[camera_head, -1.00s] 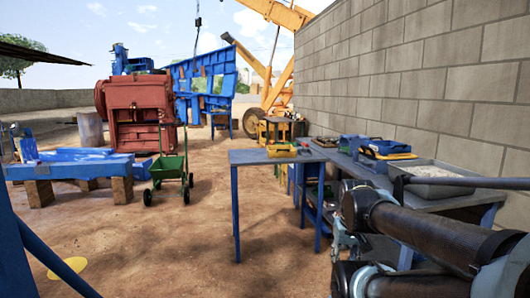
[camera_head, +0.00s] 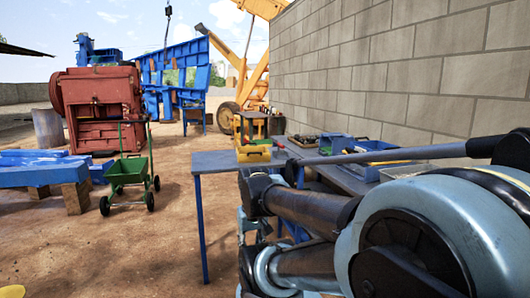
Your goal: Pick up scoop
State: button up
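I cannot make out a scoop in this view. A blue-legged table (camera_head: 213,162) and the workbench behind my arm hold several small items, too small or too covered to tell apart. My arm fills the lower right and hides much of the bench. What looks like my gripper (camera_head: 250,222) is partly seen at the arm's left end, low in front of the table. Its fingers are not clear, so I cannot tell whether it is open or shut.
A yellow toolbox (camera_head: 254,152) sits on the table. A grey tray (camera_head: 402,171) on the bench is mostly hidden. A block wall (camera_head: 400,85) runs along the right. A green cart (camera_head: 129,172) and a red machine (camera_head: 100,108) stand left. Bare ground lies between cart and table.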

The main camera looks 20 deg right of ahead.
aim_at(279, 155)
jog(key=z, duration=0.3)
jog(key=i, duration=1.05)
jog(key=z, duration=0.65)
jog(key=i, duration=0.4)
jog(key=z, duration=0.25)
